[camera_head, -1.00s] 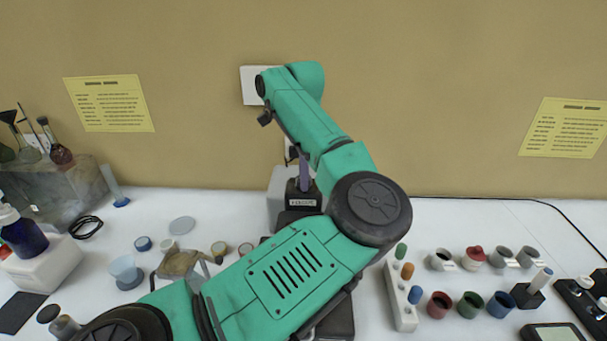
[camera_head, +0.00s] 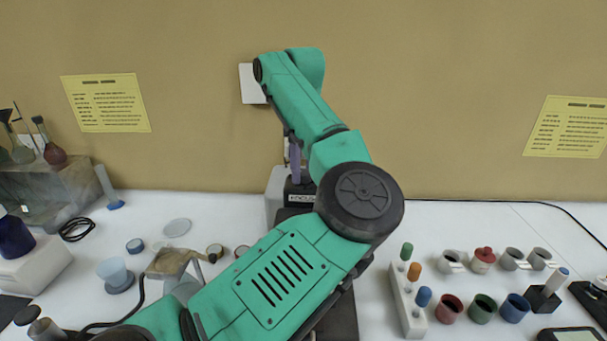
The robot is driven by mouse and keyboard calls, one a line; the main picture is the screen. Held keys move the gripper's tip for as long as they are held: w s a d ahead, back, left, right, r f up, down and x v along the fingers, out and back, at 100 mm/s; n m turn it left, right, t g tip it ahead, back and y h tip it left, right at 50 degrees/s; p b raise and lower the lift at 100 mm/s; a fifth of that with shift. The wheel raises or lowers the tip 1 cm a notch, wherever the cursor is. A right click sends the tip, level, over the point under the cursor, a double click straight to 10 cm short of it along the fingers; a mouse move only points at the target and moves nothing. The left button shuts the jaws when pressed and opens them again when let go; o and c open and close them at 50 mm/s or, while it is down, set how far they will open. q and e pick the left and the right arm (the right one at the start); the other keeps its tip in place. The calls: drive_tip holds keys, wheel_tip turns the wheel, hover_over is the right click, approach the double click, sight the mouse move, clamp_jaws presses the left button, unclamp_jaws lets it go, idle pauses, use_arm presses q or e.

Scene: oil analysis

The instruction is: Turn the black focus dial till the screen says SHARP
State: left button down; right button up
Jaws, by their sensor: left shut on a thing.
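A black block with a FOCUS label (camera_head: 301,198) stands mid-table, partly hidden by my teal left arm. The black focus dial itself cannot be made out clearly behind my arm. My left gripper (camera_head: 294,160) is mostly hidden behind my forearm; a narrow purple part of it shows right above the FOCUS block. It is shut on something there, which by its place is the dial. A white panel (camera_head: 247,83) on the wall is partly covered by my wrist; no SHARP reading is visible anywhere. My right gripper is out of view.
A white rack with coloured pegs (camera_head: 403,293) and several cups (camera_head: 449,309) stand to the right. Small dishes (camera_head: 177,228) and a blue-based cup (camera_head: 116,273) lie to the left.

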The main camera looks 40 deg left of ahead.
sight(303, 172)
use_arm(q)
drive_tip(key=m+b, duration=0.1)
drive_tip(key=m, duration=0.2)
drive_tip(key=shift+m, duration=0.3)
drive_tip(key=shift+r+m+b, duration=0.1)
drive_tip(key=shift+m+b, duration=0.3)
drive_tip(key=shift+m, duration=0.9)
drive_tip(key=shift+c, duration=1.8)
unclamp_jaws()
wheel_tip(303, 172, up, 15)
drive_tip(key=p, duration=0.6)
drive_tip(key=shift+f, duration=0.2)
